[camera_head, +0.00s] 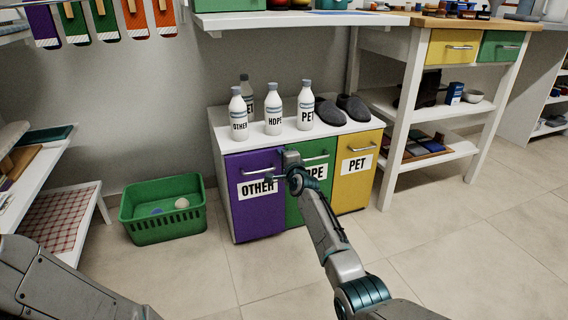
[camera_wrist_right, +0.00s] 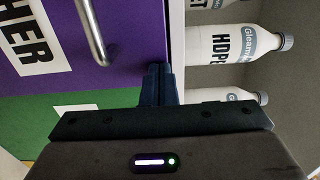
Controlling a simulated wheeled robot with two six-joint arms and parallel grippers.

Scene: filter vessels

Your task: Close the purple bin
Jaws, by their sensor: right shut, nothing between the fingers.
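The purple bin (camera_head: 254,212) is the left front of a white cabinet, with an "OTHER" label and a metal handle. Its front looks upright and flush or nearly flush; I cannot tell if a small gap is left. My right gripper (camera_head: 283,152) is shut and empty at the bin's upper right corner. In the right wrist view its fingertips (camera_wrist_right: 160,70) are close to the top edge of the purple front (camera_wrist_right: 130,60), beside the handle (camera_wrist_right: 92,30); contact is unclear. My left arm shows at the lower left, its gripper out of frame.
The green bin (camera_head: 294,208) and yellow bin (camera_head: 352,190) share the cabinet. Several bottles, such as the "HDPE" one (camera_head: 273,112), and dark shoes (camera_head: 342,110) stand on the white top (camera_head: 228,137). A green basket (camera_head: 160,232) is on the floor to the left. The front floor is clear.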

